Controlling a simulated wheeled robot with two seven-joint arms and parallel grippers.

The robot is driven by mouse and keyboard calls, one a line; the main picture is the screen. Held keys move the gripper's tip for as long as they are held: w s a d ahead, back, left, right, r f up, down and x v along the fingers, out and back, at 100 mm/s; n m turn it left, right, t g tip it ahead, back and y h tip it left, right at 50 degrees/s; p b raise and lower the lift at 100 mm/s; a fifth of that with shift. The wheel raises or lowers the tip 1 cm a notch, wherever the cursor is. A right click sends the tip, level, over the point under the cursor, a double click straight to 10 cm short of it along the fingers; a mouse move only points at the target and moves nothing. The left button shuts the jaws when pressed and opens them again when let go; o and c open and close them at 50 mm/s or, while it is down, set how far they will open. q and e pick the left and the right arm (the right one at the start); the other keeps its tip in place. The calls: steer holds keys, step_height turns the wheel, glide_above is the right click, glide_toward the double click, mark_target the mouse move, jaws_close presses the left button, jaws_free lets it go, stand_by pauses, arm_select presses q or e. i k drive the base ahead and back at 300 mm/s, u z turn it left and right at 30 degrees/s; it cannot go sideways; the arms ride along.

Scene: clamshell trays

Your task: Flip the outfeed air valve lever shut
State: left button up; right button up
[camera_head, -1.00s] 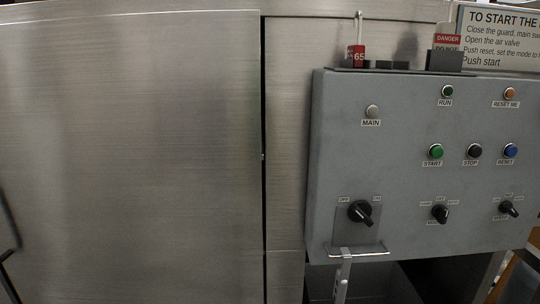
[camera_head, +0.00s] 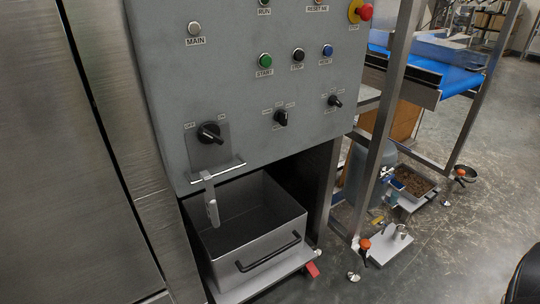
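I cannot make out an air valve lever for certain in the head view. A grey control panel (camera_head: 240,90) fills the upper middle, with a black main switch knob (camera_head: 210,133), smaller knobs, coloured buttons and a red stop button (camera_head: 364,12) on yellow. A blue conveyor belt (camera_head: 425,68) runs at the upper right. Small orange-topped parts stand low by the frame legs, one nearer (camera_head: 364,245) and one farther (camera_head: 461,172); I cannot tell what they are. Neither of my grippers is in view.
A grey bin (camera_head: 230,270) with a black handle sits under the panel. Metal legs (camera_head: 383,130) stand right of it. A tray of brown pieces (camera_head: 412,180) and a white plate (camera_head: 388,246) are low beyond them. Open floor (camera_head: 450,235) lies at the right.

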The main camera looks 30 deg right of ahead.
mark_target(390, 176)
steer(key=z, duration=2.4)
steer(key=k, duration=0.55)
steer(key=z, duration=1.2)
steer(key=i, duration=2.2)
steer(key=u, duration=0.95)
steer(key=i, duration=1.2)
steer(key=u, duration=1.6)
steer(key=i, duration=0.75)
steer(key=u, duration=0.05)
